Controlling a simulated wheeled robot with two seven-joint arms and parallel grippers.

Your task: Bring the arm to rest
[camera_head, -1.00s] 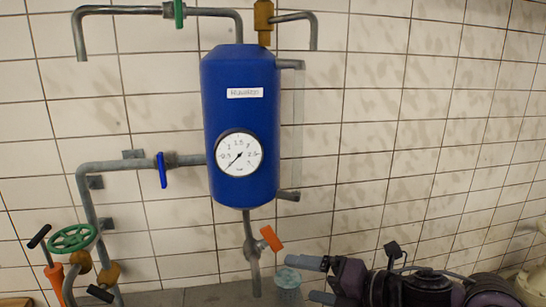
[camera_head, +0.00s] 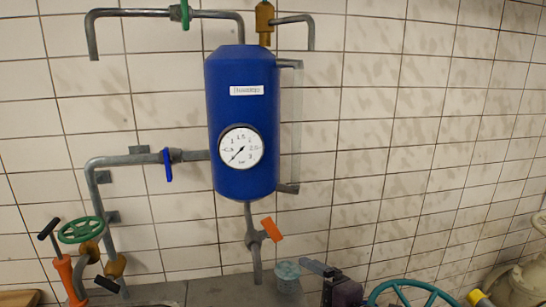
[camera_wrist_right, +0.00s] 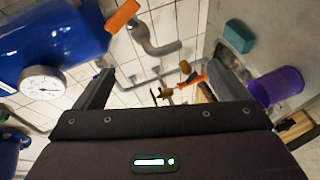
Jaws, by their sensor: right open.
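My right gripper (camera_head: 316,272) shows at the bottom edge of the head view, with most of its arm out of frame. In the right wrist view its two fingers (camera_wrist_right: 160,82) are spread apart with nothing held between them. In the head view the gripper is just right of a pale teal cup (camera_head: 287,277) on the grey ledge. My left gripper is in neither view.
A blue tank (camera_head: 240,100) with a gauge (camera_head: 241,147) hangs on the tiled wall. An orange-handled valve (camera_head: 271,229) sits below it. Pipes and a green handwheel (camera_head: 80,230) stand at left. A teal handwheel (camera_head: 410,293) and cream pipework (camera_head: 520,285) are at right.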

